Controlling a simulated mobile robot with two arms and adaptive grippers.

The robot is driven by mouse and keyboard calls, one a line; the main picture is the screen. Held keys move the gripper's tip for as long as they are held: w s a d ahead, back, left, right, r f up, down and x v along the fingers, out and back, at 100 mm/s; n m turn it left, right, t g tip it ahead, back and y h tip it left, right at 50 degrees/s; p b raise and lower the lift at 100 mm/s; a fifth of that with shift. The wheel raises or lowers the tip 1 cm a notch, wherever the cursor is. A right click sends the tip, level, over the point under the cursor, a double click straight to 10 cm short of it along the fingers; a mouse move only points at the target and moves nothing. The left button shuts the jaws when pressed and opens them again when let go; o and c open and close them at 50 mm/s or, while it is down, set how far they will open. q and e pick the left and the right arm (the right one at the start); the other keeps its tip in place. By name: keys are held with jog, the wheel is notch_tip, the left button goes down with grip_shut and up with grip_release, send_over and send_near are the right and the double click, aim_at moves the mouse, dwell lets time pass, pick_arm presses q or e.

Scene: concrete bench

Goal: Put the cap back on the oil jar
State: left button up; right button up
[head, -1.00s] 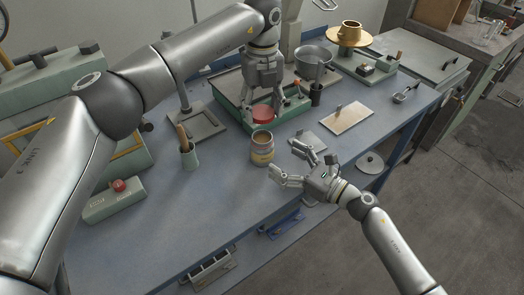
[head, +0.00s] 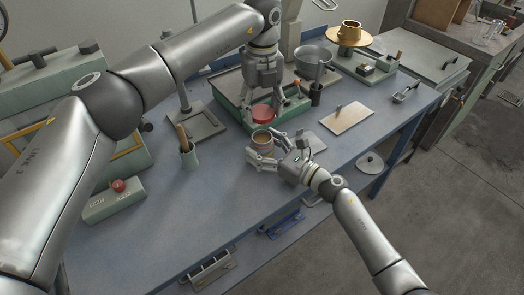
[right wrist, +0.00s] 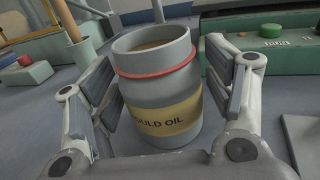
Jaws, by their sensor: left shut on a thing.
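The oil jar (head: 261,137) stands upright and uncapped on the blue-grey bench. In the right wrist view the jar (right wrist: 157,92) shows a red ring round its neck and a tan "MOULD OIL" label. The red cap (head: 262,113) is held by my left gripper (head: 263,100), just above and behind the jar's mouth in the head view. My right gripper (head: 265,149) is open with its fingers on either side of the jar; it also shows in the right wrist view (right wrist: 160,92). Small gaps seem to remain between pads and jar.
A green tool cup (head: 188,158) and a box with a red button (head: 114,198) are at the left. A green-edged tray (head: 232,95) lies behind the jar. A metal bowl (head: 314,61) and a tan plate (head: 347,118) are to the right.

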jog(key=c, duration=1.1)
pick_arm(q)
send_over(262, 140)
jog(key=shift+f, duration=2.45)
pick_arm(e)
jog(key=shift+c, duration=0.2)
pick_arm(q)
jog(key=shift+f, duration=0.9)
jog(key=shift+f, duration=0.55)
